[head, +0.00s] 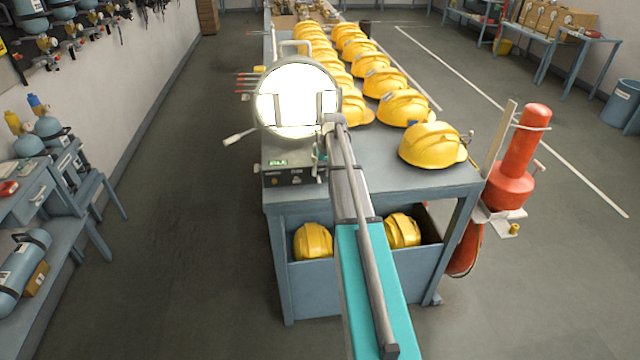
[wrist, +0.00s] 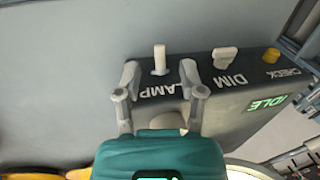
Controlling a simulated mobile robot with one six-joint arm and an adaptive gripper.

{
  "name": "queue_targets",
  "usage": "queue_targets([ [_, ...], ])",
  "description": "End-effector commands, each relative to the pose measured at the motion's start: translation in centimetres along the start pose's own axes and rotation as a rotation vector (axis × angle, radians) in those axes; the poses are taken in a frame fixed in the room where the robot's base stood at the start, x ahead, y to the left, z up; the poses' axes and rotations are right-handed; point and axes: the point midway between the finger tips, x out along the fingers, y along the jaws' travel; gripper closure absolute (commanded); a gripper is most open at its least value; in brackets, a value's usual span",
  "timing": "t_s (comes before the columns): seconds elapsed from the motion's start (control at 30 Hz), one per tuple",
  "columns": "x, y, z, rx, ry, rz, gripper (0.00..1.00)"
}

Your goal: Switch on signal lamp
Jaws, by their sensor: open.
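The signal lamp (head: 284,85) has a big round white face at the near end of the workbench, partly behind my arm. A pale upright lever (wrist: 160,58) stands at the LAMP label. My gripper (wrist: 159,73) is open, with a fingertip on either side of this lever. I cannot tell if they touch it.
A second pale knob (wrist: 225,57) is at DIM and a yellow button (wrist: 271,55) at CHECK. Rows of yellow helmets (head: 432,146) fill the workbench (head: 385,165). A red cylinder (head: 522,145) stands off its right end. Floor to the left is clear.

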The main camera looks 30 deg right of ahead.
Motion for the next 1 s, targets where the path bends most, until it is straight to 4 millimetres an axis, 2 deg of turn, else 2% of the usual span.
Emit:
queue_targets([
  [0.03, 0.8, 0.1, 0.0, 0.000, 0.000, 0.000, 0.49],
  [0.33, 2.6, 0.1, 0.0, 0.000, 0.000, 0.000, 0.49],
  [0.87, 3.0, 0.0, 0.0, 0.000, 0.000, 0.000, 0.49],
  [1.0, 3.0, 0.0, 0.0, 0.000, 0.000, 0.000, 0.71],
])
